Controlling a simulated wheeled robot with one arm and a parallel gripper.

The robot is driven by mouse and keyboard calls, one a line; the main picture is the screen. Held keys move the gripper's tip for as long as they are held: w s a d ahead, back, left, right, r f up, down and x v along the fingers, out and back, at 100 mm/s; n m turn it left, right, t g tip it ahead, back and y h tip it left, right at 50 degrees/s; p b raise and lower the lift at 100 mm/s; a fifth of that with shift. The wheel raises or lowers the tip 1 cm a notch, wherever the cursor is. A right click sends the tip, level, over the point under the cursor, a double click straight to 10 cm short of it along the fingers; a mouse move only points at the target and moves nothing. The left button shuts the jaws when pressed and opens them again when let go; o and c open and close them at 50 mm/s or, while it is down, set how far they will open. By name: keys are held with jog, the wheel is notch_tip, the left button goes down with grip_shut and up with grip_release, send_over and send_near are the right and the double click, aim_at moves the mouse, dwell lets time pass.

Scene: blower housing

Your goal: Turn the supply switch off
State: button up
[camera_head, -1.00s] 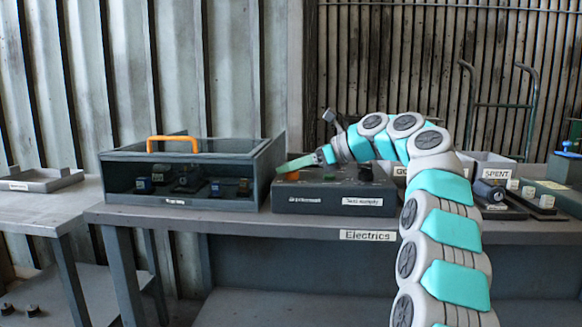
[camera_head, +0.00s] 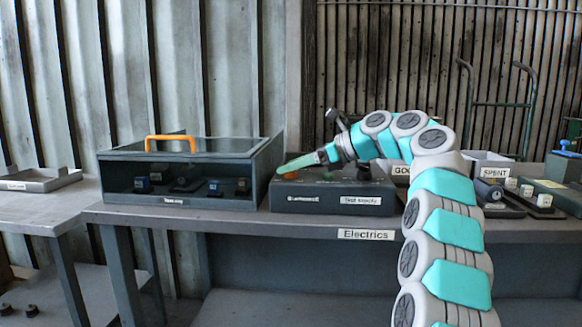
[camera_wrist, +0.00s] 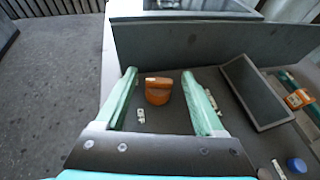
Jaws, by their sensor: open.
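The supply switch appears to be the orange knob (camera_wrist: 158,92) on the top of the dark test supply box (camera_head: 330,200). In the wrist view it sits between the two green fingers of my gripper (camera_wrist: 159,73), with a gap on each side. The jaws are open. A small white mark sits on top of the knob, and a small white label (camera_wrist: 141,115) lies beside it. In the head view my gripper (camera_head: 282,171) reaches left over the box, its green finger close above the knob (camera_head: 291,175). Whether the fingers touch the box top is unclear.
A glass-topped case with an orange handle (camera_head: 173,139) stands left of the box; its wall (camera_wrist: 220,45) rises beyond the knob.

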jog(key=v, duration=0.4)
jog(key=shift+d, duration=0.45)
jog(key=shift+v, duration=1.1)
jog(key=shift+s+a+r, duration=0.1)
jog(key=shift+c, duration=0.3)
